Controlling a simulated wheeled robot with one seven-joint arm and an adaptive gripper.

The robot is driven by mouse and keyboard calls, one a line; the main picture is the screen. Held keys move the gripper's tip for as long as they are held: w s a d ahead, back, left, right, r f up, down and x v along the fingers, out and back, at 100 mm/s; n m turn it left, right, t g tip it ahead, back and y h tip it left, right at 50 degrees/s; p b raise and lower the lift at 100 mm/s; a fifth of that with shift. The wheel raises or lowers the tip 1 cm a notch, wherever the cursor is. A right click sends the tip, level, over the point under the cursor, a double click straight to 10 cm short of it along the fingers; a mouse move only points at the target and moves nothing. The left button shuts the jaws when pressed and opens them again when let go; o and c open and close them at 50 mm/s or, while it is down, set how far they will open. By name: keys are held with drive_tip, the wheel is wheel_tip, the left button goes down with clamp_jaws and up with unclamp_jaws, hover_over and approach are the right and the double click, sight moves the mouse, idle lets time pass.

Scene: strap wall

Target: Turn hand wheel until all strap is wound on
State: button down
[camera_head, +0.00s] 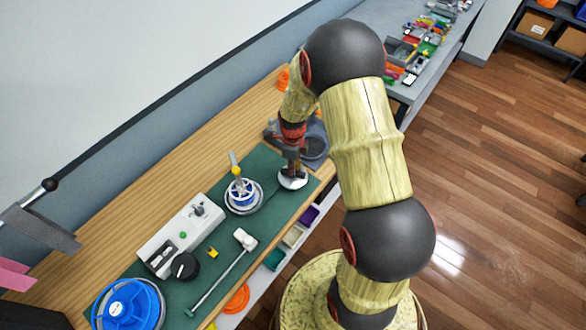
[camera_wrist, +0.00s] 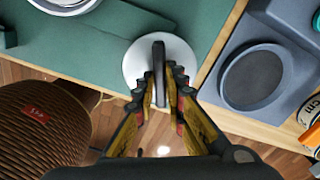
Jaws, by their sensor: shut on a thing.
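My gripper (camera_head: 291,166) is at the far right end of the green mat, pointing down over a small white round base (camera_head: 293,182). In the wrist view my gripper (camera_wrist: 161,92) is shut on a thin dark upright piece (camera_wrist: 159,58) that stands on the white round base (camera_wrist: 180,52). A large blue wheel (camera_head: 146,293) with a pale hub lies at the near left end of the mat, well away from my gripper. A grey strap-like band (camera_head: 42,231) is at the left by the wall. I cannot tell whether any strap is on the wheel.
A blue and white round device (camera_head: 243,208) with a yellow-tipped lever stands left of my gripper. A white control box (camera_head: 178,238), a black knob (camera_head: 185,266) and a white-headed rod (camera_head: 222,275) lie nearer the wheel. A grey tray (camera_wrist: 250,78) is beside the mat.

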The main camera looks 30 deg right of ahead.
drive_tip(key=c, duration=2)
unclamp_jaws()
drive_tip(key=shift+o, duration=0.8)
drive_tip(key=shift+r, duration=0.15)
wheel_tip(320, 180, up, 12)
